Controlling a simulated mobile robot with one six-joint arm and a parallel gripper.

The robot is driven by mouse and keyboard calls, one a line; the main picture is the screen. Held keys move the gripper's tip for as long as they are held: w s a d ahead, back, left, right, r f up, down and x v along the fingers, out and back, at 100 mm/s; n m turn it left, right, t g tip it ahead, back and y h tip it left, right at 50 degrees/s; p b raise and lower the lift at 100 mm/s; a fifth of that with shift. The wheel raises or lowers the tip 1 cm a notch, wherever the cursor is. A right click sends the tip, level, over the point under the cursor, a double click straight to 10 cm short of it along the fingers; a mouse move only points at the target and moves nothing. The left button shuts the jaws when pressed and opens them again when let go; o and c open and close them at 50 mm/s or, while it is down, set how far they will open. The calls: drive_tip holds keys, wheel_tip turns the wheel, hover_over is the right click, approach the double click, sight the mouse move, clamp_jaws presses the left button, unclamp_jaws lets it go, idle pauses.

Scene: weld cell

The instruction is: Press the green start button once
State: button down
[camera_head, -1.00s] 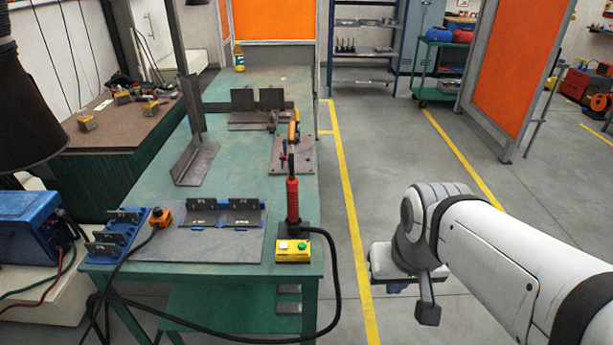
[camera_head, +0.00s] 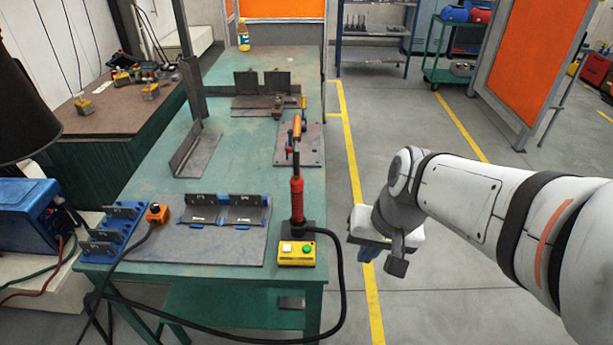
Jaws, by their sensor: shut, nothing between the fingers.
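The green start button (camera_head: 307,248) sits on the right of a yellow control box (camera_head: 296,260), with a pale button beside it on the left. The box is at the front right corner of the green table (camera_head: 250,120). My gripper (camera_head: 366,254) hangs to the right of the table, over the floor, apart from the box. It is shut and empty, and its fingertips are partly hidden by my wrist.
A red-handled torch (camera_head: 297,200) stands upright just behind the box, and its black cable (camera_head: 341,285) loops off the table's right edge. The floor right of the table is clear.

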drive_tip(key=w+a+f+m+y+p, duration=0.1)
drive_tip(key=w+a+f+m+y, duration=0.1)
drive_tip(key=w+a+m, duration=0.1)
drive_tip(key=w+a+f+m+t+y+p, duration=0.1)
drive_tip(key=w+a+f+m+y, duration=0.1)
drive_tip(key=w+m, duration=0.3)
drive_tip(key=w+a+f+m+y+p, duration=0.1)
drive_tip(key=w+a+f+m+y, duration=0.1)
drive_tip(key=w, duration=0.6)
wheel_tip(320, 180, down, 2)
drive_tip(key=a+m, duration=0.1)
drive_tip(key=a, duration=0.1)
drive_tip(key=shift+w+a+m+y+p, duration=0.3)
drive_tip(key=shift+w+m+p, duration=0.05)
drive_tip(key=shift+m, duration=0.05)
drive_tip(key=shift+f, duration=0.15)
drive_tip(key=b, duration=0.5)
hover_over(311, 249)
wheel_tip(311, 249, down, 8)
drive_tip(key=shift+r, duration=0.2)
drive_tip(key=shift+f+b, duration=0.55)
drive_tip(key=shift+b, duration=0.3)
drive_tip(key=shift+f, duration=0.1)
drive_tip(key=shift+f+b, duration=0.35)
drive_tip(key=shift+b, duration=0.3)
